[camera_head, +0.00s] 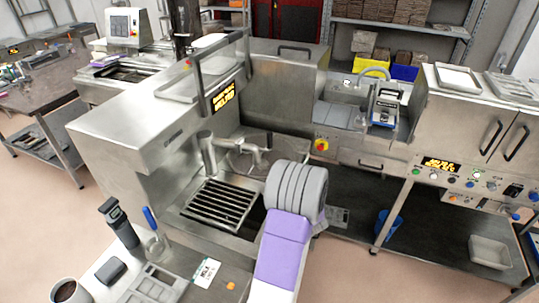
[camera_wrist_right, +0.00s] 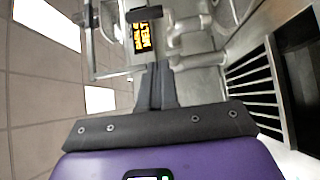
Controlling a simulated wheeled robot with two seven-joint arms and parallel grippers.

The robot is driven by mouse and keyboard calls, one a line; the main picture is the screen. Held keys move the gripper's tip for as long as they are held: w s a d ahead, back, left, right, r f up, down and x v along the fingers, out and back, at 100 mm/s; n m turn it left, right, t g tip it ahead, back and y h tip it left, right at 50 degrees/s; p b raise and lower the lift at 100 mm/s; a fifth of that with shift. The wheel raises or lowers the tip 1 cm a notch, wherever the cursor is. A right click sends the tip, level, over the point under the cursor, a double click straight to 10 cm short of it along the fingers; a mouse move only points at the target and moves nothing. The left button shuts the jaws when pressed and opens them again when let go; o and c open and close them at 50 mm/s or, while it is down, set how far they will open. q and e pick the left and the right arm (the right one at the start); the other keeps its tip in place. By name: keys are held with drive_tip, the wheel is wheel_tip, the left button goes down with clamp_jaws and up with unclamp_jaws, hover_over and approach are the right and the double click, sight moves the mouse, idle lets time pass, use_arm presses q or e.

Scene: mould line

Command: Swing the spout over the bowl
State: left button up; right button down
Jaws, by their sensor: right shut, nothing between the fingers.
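The metal spout (camera_head: 256,153) is a grey tubular fitting with an upright post (camera_head: 208,152) on the steel machine, in the middle of the head view. A round, shiny rim behind the spout (camera_head: 236,164) may be the bowl; the spout partly covers it and I cannot tell for sure. Grey tubular parts that look like the spout (camera_wrist_right: 188,45) show at upper middle in the right wrist view. My right gripper (camera_wrist_right: 157,68) is shut and empty, its dark fingers together just left of these tubes, apparently apart from them. In the head view my right arm hides it. My left gripper is not in view.
A slatted grate (camera_head: 218,203) lies in front of the spout. An orange-lit display (camera_head: 224,96) and an upright metal frame (camera_head: 201,75) stand behind it. A counter with a blue-handled tool (camera_head: 150,217) and a cup (camera_head: 65,291) is at lower left.

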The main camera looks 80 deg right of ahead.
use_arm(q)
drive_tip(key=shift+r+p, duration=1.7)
use_arm(e)
drive_tip(key=s+d+x, duration=0.1)
drive_tip(key=s+x, duration=0.1)
drive_tip(key=x, duration=1)
drive_tip(key=shift+w+d, duration=0.25)
drive_tip(key=shift+d, duration=0.3)
drive_tip(key=shift+r, duration=0.1)
